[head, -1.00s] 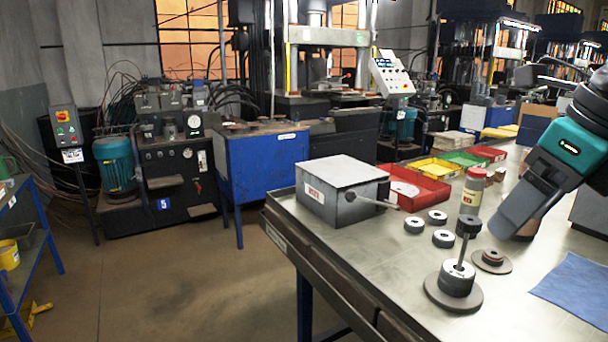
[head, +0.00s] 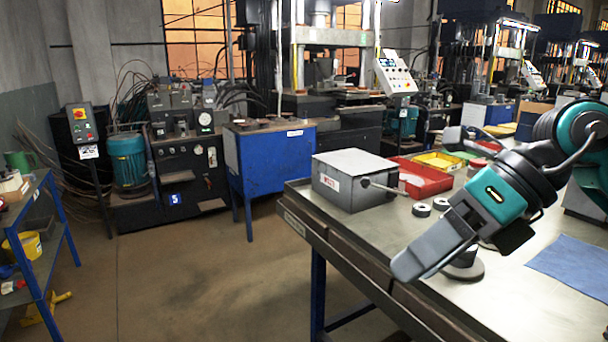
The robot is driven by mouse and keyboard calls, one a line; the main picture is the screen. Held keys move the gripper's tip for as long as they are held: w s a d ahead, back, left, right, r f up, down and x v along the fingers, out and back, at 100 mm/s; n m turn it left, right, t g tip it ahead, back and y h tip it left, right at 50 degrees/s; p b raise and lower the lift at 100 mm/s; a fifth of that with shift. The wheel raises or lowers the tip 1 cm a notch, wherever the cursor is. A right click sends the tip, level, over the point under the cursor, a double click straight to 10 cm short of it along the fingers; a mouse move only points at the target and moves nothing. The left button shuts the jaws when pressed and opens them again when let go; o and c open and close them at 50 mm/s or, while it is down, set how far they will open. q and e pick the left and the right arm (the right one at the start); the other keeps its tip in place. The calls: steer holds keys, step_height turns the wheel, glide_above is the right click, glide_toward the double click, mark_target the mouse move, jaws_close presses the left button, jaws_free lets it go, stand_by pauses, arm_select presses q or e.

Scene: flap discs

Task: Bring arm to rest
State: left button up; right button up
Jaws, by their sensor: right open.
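My right gripper (head: 412,264) hangs over the front left edge of the workbench (head: 325,226), with its arm coming in from the right. Its fingers point down and left, and it is open with nothing seen between the fingers. It hides much of the post and its round base (head: 466,272) on the bench. Two dark rings (head: 421,210) lie on the bench just behind it, the second partly covered by the gripper. My left gripper is not in view.
A grey metal box (head: 350,180) with a lever stands on the bench's left side. Red (head: 424,182) and yellow (head: 440,161) bins are behind it. A blue cloth (head: 572,268) lies at the right. Open floor (head: 215,275) is left of the bench; a blue shelf (head: 45,240) stands far left.

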steer(key=a+m+y, duration=0.6)
steer(key=a+y, duration=0.3)
steer(key=y, duration=0.3)
steer(key=w+d+f+m+t+h+p, duration=0.1)
steer(key=w+d+f+m+t+h, duration=0.3)
steer(key=m+t, duration=0.5)
steer(key=w+d+f+m+t+h, duration=0.15)
steer(key=f+m+t, duration=0.35)
steer(key=m+t, duration=0.5)
steer(key=s+d+f+m+g+h, duration=0.1)
steer(key=d+f+m+h, duration=0.2)
steer(key=f+m+h, duration=0.45)
steer(key=s+d+f+m+g+h, duration=0.25)
steer(key=f+m, duration=0.25)
steer(key=f, duration=0.5)
steer(key=s+d+f+m+g+h, duration=0.2)
steer(key=s+f+m+g+h, duration=0.1)
steer(key=s+f, duration=0.7)
step_height(320, 180, down, 3)
steer(key=shift+s+d+r+m+g+p, duration=0.15)
steer(key=shift+m+g+p, duration=0.35)
steer(key=shift+g, duration=0.45)
steer(key=shift+c, duration=0.2)
